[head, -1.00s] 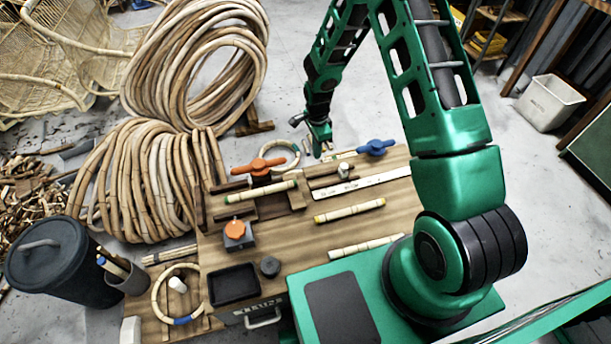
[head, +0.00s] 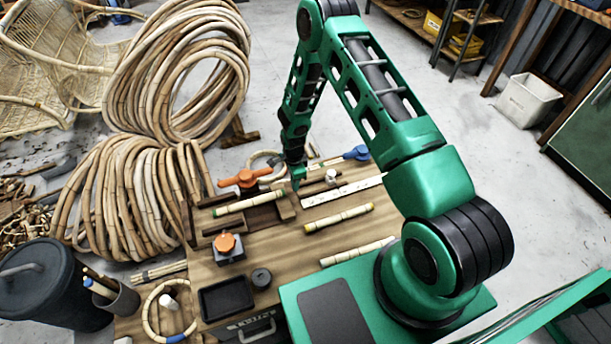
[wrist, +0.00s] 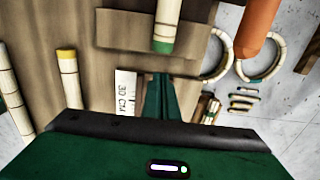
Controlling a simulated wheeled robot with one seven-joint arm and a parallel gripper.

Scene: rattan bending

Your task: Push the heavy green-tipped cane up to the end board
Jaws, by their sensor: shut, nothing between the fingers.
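The green-tipped cane (head: 245,204) is a pale jointed stick lying across dark wood blocks on the bench, with green at both ends. In the wrist view its near green tip (wrist: 163,47) lies just ahead of my gripper (wrist: 158,90). My gripper (head: 297,182) is shut and empty, pointing down beside the cane's right end. A small gap shows between fingers and tip in the wrist view, but contact is not certain. An upright board (head: 189,224) stands at the bench's left edge, partly hidden by coiled cane; I cannot tell if it is the end board.
An orange clamp (head: 245,178) stands behind the cane, and an orange knob on a block (head: 228,247) in front. A yellow-tipped cane (head: 338,216), another pale cane (head: 357,251) and a white ruler (head: 343,190) lie to the right. A black tray (head: 227,299) is at the front.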

